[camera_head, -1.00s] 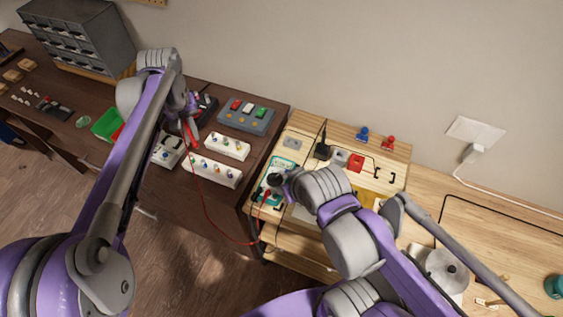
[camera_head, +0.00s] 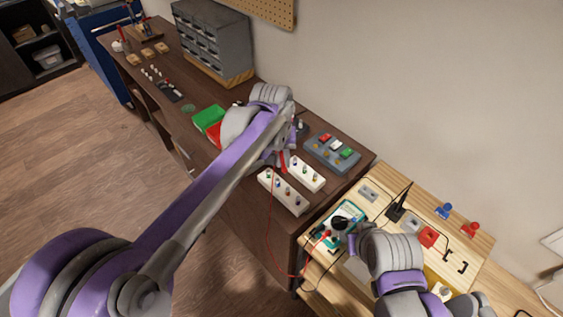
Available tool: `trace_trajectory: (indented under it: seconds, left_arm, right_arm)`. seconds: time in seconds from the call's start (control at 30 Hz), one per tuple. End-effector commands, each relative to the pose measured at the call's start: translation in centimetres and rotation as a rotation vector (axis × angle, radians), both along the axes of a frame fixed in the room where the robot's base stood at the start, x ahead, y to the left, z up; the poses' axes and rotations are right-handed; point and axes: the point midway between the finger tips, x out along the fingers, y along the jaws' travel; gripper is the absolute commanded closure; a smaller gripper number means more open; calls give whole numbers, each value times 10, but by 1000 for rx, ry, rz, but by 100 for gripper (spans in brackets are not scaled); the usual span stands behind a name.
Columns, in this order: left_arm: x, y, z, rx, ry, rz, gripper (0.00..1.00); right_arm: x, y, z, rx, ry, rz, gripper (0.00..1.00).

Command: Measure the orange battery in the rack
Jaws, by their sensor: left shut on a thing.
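Two white racks stand on the dark bench, a front one (camera_head: 283,192) and a rear one (camera_head: 305,174), each with several small batteries. I cannot tell which battery is orange. My left gripper (camera_head: 286,158), partly hidden by its arm, is shut on a red probe (camera_head: 282,165) above the racks. A red lead (camera_head: 270,227) hangs from there in a loop to the teal multimeter (camera_head: 349,209) on the light wooden table.
A grey panel (camera_head: 332,152) with coloured blocks lies behind the racks. Green (camera_head: 208,118) and red (camera_head: 214,133) bins and a grey drawer cabinet (camera_head: 213,42) stand farther left. A black stand (camera_head: 398,208) and a red block (camera_head: 429,237) are on the light table.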

Motion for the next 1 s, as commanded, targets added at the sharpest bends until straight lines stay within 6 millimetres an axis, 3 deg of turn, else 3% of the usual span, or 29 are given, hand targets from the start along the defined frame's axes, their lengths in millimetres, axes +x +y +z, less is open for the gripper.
trace_trajectory:
  seconds: [0.17,0.63,1.0]
  left_arm:
    - [-14,-5,-4,-45,-38,1,100]
    - [-14,-5,-44,-47,-41,2,100]
    - [-14,-5,-49,-47,-41,2,100]
  right_arm:
    - [0,0,0,0,0,0,54]
    - [0,0,0,0,0,0,54]
    - [0,0,0,0,0,0,54]
